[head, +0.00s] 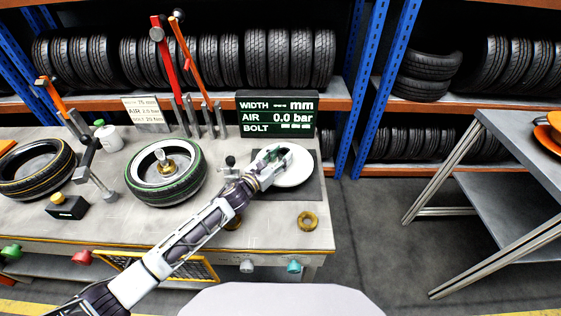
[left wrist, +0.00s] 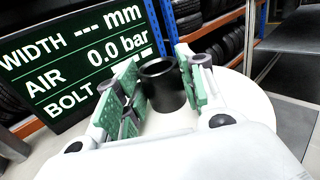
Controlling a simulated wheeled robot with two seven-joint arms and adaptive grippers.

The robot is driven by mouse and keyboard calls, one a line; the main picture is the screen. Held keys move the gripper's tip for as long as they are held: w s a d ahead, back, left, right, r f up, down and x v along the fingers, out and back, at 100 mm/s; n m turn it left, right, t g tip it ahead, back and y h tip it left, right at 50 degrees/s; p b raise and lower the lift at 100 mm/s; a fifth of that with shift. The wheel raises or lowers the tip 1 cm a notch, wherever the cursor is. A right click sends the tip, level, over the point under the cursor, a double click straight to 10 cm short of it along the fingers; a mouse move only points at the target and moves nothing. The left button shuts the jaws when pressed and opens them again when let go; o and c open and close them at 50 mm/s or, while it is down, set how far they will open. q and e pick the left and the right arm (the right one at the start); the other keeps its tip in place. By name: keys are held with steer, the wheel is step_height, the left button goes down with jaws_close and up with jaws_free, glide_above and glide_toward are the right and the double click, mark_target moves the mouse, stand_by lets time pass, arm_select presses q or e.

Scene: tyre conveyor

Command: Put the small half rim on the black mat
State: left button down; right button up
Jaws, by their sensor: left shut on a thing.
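The small half rim is a white disc (head: 298,174) with a black hub that shows in the left wrist view (left wrist: 161,88). In the head view it is over the black mat (head: 302,194), at the right end of the workbench. I cannot tell whether it rests on the mat or is held just above it. My left gripper (head: 274,156) reaches over the disc and hides part of it. In the left wrist view its green-padded fingers (left wrist: 157,66) stand on either side of the hub, shut on it. My right gripper is not in view.
The display board (head: 277,115) stands right behind the mat. A tyre on a rim (head: 166,172) lies to the left on the bench (head: 110,215). A brass ring (head: 307,221) lies near the bench's front edge. A metal table (head: 515,150) stands apart at right, with floor between.

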arm_select(q)
steer(key=shift+f, duration=0.8)
steer(key=shift+f, duration=0.2)
steer(key=c, duration=1.1)
jaws_free()
steer(key=shift+f, duration=0.15)
steer(key=shift+c, duration=0.2)
steer(key=shift+o, duration=1.3)
